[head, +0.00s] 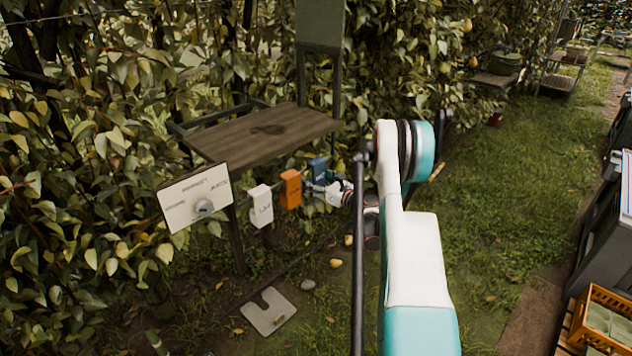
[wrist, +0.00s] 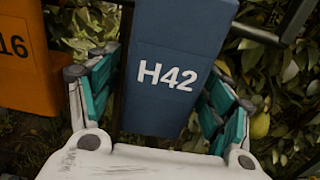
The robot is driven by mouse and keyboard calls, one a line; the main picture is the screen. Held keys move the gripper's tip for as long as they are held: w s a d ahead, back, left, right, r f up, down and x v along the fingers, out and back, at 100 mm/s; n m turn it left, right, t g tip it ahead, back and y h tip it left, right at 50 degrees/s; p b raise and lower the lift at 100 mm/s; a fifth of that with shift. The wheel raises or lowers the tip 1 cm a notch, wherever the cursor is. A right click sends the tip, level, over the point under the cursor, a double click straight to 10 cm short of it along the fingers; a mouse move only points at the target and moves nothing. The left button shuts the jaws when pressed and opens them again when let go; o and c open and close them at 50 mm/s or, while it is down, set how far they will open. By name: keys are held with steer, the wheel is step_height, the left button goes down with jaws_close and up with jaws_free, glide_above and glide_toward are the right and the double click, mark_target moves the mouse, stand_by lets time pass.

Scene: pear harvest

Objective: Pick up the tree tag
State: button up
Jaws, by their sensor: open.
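A blue tree tag (head: 317,170) marked H42 hangs in a row with an orange tag (head: 290,190) and a white tag (head: 260,206), beside the wooden shelf. In the wrist view the blue tag (wrist: 172,70) fills the middle, its lettering facing the camera. My gripper (wrist: 160,88) is open, with one teal-padded finger on each side of the blue tag. Gaps show beside its lower part; whether the pads touch it higher up I cannot tell. In the head view my gripper (head: 330,190) is small and partly hidden by my arm.
The orange tag (wrist: 25,60) is close to the left finger in the wrist view. A wooden shelf (head: 262,135) stands behind the tags, and a white sign board (head: 195,197) is to the left. Dense foliage backs the row. Grass on the right is open.

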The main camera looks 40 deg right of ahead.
mark_target(321, 172)
steer(key=c, duration=1.2)
steer(key=shift+o, duration=0.2)
steer(key=shift+r, duration=0.15)
steer(key=shift+r+p, duration=0.45)
steer(key=shift+r, duration=0.15)
step_height(321, 172, up, 3)
steer(key=shift+f+p, duration=0.2)
steer(key=shift+p, duration=0.55)
steer(key=s+d+b, duration=0.1)
steer(key=s, duration=1.7)
steer(key=shift+d+f, duration=0.15)
steer(key=shift+f, duration=0.1)
